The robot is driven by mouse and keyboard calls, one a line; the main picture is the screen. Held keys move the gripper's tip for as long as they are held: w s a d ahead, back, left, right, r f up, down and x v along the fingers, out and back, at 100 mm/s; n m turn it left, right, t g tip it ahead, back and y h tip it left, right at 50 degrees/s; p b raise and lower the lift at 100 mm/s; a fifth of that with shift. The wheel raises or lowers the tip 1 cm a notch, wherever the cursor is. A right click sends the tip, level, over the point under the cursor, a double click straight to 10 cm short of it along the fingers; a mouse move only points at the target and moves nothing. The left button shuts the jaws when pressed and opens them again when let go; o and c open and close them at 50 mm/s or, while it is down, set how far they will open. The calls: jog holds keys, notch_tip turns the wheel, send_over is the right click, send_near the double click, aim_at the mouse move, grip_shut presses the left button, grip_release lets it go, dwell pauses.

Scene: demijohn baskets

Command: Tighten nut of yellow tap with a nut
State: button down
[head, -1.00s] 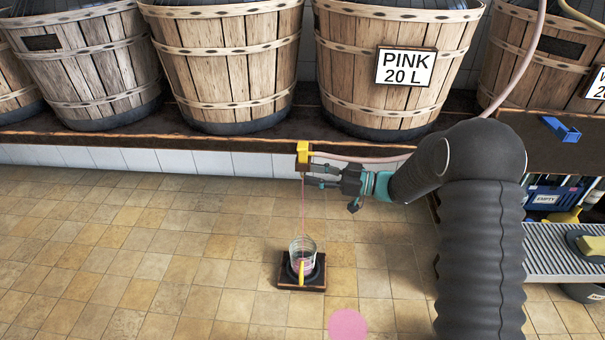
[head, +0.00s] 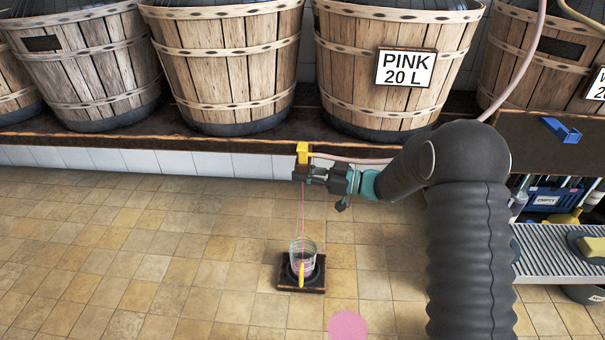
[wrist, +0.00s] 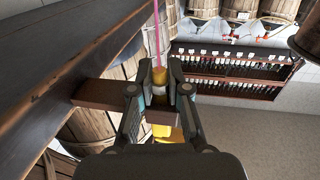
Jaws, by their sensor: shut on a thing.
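The yellow tap (head: 303,150) hangs at the front edge of the dark bench, below the baskets. A thin pink stream (head: 303,210) runs down from it into a glass jar (head: 303,250) holding some pink liquid. My gripper (head: 300,175) is at the lower part of the tap. In the wrist view my gripper (wrist: 160,78) is shut on a small part of the tap between its fingertips, seemingly the nut. Yellow (wrist: 160,74) shows between the fingers, and the pink stream (wrist: 157,30) shows beyond them. The fingers partly hide the nut.
The jar stands on a dark square stand (head: 302,287) on the tiled floor. A round pink patch (head: 347,324) lies on the floor. The PINK 20 L basket (head: 395,100) is behind on the bench (head: 60,135). A ridged metal shelf (head: 560,255) is at the right.

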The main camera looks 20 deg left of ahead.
jog(key=shift+t, duration=0.3)
jog(key=shift+s+m+t, duration=0.1)
jog(key=shift+m+t, duration=0.5)
jog(key=shift+t, duration=0.1)
jog(key=shift+m+t+h+b, duration=0.45)
jog(key=shift+m+t, duration=1.05)
jog(key=shift+t, duration=0.8)
jog(key=c, duration=1.1)
grip_release()
jog(key=shift+a, duration=0.1)
jog(key=shift+d, duration=0.2)
